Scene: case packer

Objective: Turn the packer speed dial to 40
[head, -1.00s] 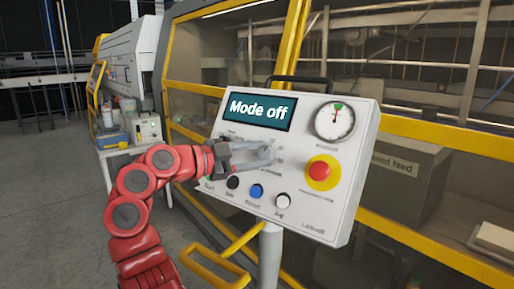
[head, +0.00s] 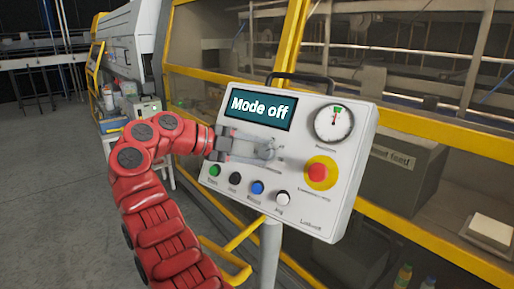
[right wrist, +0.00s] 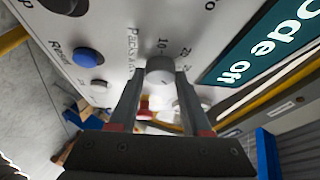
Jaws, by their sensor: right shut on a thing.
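The packer control panel (head: 310,215) faces me, with a screen (head: 260,107) reading "Mode off". My right gripper (head: 266,150) reaches in from the left, with its fingertips at the panel's middle. In the right wrist view my right gripper (right wrist: 160,82) is shut on a round grey dial (right wrist: 160,68), one finger on each side. A "10" and a partly hidden "Packs/..." label show beside this dial. I cannot read the dial's pointer. My left gripper is not in view.
Below the gripper is a row of buttons: green (head: 214,171), black (head: 234,178), blue (head: 257,187) and white (head: 282,198). A red emergency stop (head: 318,174) and a round gauge (head: 333,123) are to the right. A yellow-framed machine (head: 410,130) stands behind.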

